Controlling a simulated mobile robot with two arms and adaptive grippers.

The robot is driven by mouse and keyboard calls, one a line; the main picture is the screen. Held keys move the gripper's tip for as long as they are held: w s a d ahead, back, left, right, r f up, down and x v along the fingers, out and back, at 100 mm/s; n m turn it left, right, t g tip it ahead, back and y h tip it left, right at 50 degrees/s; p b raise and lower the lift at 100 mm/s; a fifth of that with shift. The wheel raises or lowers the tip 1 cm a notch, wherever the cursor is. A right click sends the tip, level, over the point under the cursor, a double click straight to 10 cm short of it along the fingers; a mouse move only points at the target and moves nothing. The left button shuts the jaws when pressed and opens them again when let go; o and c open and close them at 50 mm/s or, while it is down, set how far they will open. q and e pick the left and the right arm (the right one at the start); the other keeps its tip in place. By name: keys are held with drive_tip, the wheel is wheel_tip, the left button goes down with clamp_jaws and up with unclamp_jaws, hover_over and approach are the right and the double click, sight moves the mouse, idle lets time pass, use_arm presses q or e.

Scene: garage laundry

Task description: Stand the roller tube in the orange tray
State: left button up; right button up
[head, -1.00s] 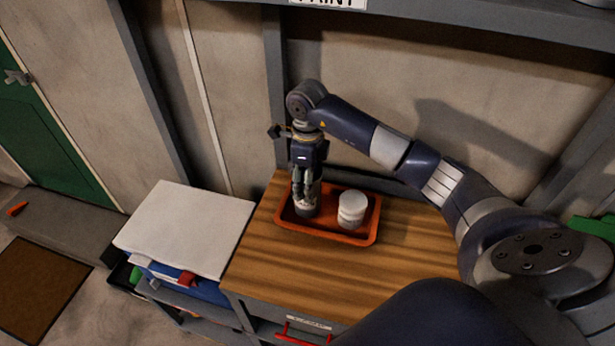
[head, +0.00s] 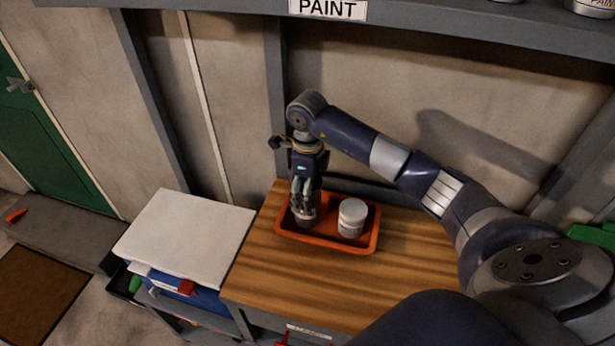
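The orange tray (head: 345,247) lies on the wooden worktop, in the middle of the head view. My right gripper (head: 303,212) points down into the left part of the tray. Its fingers are around a short dark cylinder, which I take for the roller tube (head: 306,222); it looks upright, with its base at the tray floor. The fingers seem closed on it and cover much of it, so a slight gap cannot be ruled out. A white lidded jar (head: 352,217) stands in the tray to the right. My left gripper is out of view.
The wooden worktop (head: 270,270) is clear in front of the tray. A white-topped stand (head: 185,232) is at the left. A grey shelf (head: 430,22) with a PAINT label hangs above, and a wall is behind.

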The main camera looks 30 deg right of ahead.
wheel_tip(320, 180, up, 11)
drive_tip(key=b, duration=0.3)
drive_tip(key=shift+r, duration=0.55)
